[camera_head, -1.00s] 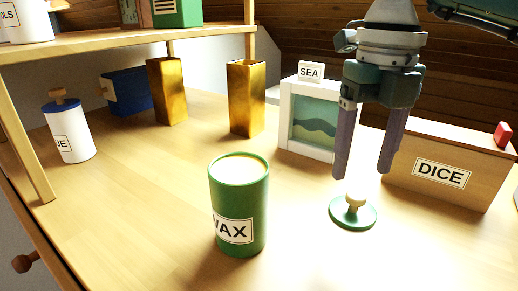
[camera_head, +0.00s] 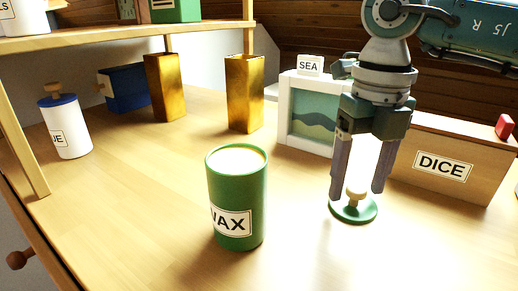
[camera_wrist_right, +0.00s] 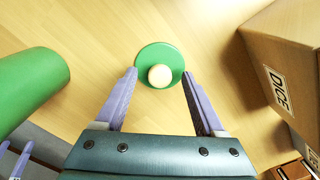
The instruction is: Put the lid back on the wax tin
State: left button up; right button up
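The green wax tin (camera_head: 237,200) stands upright and uncovered on the table, left of my right gripper, with a pale top surface inside its rim. It also shows in the right wrist view (camera_wrist_right: 28,88) at the left. The green lid (camera_head: 353,211) lies flat on the table with its pale round knob (camera_head: 356,194) up. In the right wrist view the lid (camera_wrist_right: 160,54) lies just beyond the fingertips. My right gripper (camera_head: 357,199) points down, open, with its fingers on either side of the knob and apart from it.
A wooden DICE box (camera_head: 450,160) stands close to the right of my right gripper. A white-framed SEA picture (camera_head: 309,118) stands behind it. Gold vases (camera_head: 244,95), a blue-lidded white jar (camera_head: 68,130) and a shelf (camera_head: 110,40) are farther left. The table's front is clear.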

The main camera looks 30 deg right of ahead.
aim_at(357, 187)
grip_shut()
dwell(0.3)
jog(key=shift+r, duration=0.1)
notch_tip(357, 187, up, 20)
jog(key=p, duration=0.5)
jog(key=shift+p, duration=0.35)
